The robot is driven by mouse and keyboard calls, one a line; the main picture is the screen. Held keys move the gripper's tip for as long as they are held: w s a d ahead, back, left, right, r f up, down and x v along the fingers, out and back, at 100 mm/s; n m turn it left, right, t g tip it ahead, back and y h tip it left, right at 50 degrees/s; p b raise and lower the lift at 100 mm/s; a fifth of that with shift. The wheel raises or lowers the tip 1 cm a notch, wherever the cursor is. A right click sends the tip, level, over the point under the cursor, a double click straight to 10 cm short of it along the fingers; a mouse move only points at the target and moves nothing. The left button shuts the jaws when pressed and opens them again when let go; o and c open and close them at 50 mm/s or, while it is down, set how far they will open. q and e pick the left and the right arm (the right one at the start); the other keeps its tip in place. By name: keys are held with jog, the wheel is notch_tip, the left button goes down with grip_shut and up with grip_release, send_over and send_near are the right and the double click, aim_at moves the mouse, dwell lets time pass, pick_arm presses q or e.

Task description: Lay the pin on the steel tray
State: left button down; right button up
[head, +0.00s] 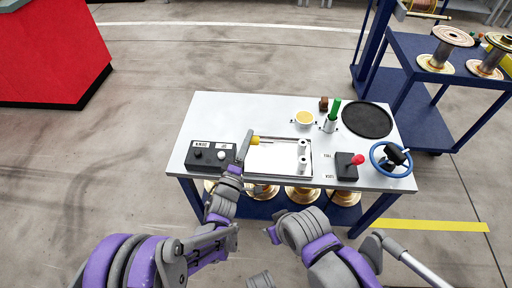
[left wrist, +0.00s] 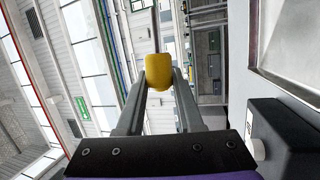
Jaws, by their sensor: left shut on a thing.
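The pin has a yellow grip (head: 256,140), which shows in the head view just beyond my left gripper (head: 247,140). In the left wrist view the yellow grip (left wrist: 158,72) sits between the two fingertips (left wrist: 158,84), with a thin grey shaft running away from it. My left gripper is shut on it, over the left back part of the tray area. The steel tray (head: 309,172) is a shallow rimmed rectangle on the white table; its corner shows at the upper right of the left wrist view (left wrist: 293,45). My right gripper does not show.
A black two-button box (head: 210,155) stands left of the tray, close beside my left gripper (left wrist: 285,140). White upright parts (head: 303,147) stand at the tray's right side. Further right are a red-knobbed lever box (head: 347,172), a blue handwheel (head: 375,160) and a black disc (head: 367,119).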

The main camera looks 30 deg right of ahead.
pick_arm(q)
jog(key=d, duration=0.1)
jog(key=s+d+f, duration=0.1)
jog(key=d, duration=0.1)
jog(key=shift+s+f+h+b, duration=0.15)
jog(key=shift+h+b, duration=0.15)
jog(key=shift+f+b, duration=1.35)
jog(key=shift+f, duration=2.45)
jog(key=shift+c, duration=2.4)
grip_release()
jog(key=shift+a, duration=0.1)
jog(key=shift+f, duration=0.1)
